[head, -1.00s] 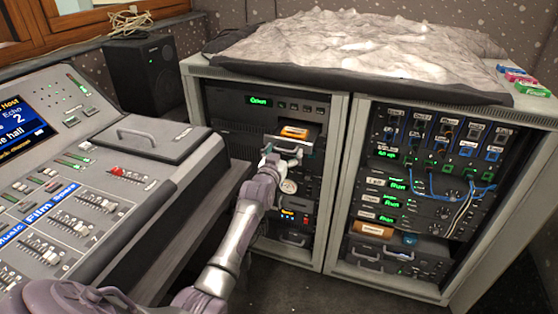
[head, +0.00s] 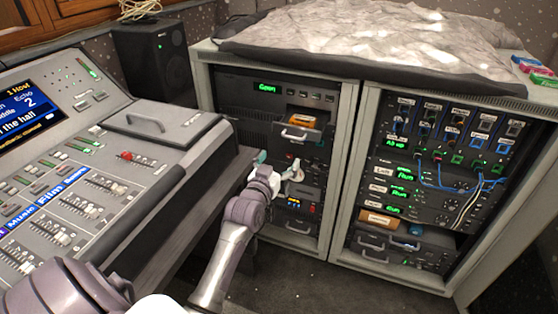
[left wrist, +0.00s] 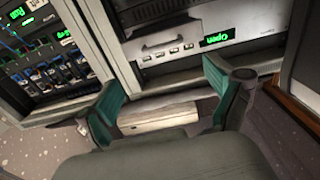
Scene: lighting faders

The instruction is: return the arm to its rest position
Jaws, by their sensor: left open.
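My left gripper (head: 279,166) is open and empty in front of the left equipment rack. It is a little below and to the left of the handle of a pulled-out drawer (head: 297,134), apart from it. An orange item shows inside the drawer. My left arm comes up from the bottom left of the head view. In the left wrist view the spread teal fingers of the left gripper (left wrist: 165,98) have nothing held between them. My right gripper is not in view.
The mixing console (head: 150,165) stands close on the left of my arm. The right rack (head: 352,190) has patch cables hanging from its front. A black speaker (head: 150,58) stands behind. Dark floor (head: 300,285) is free in front of the racks.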

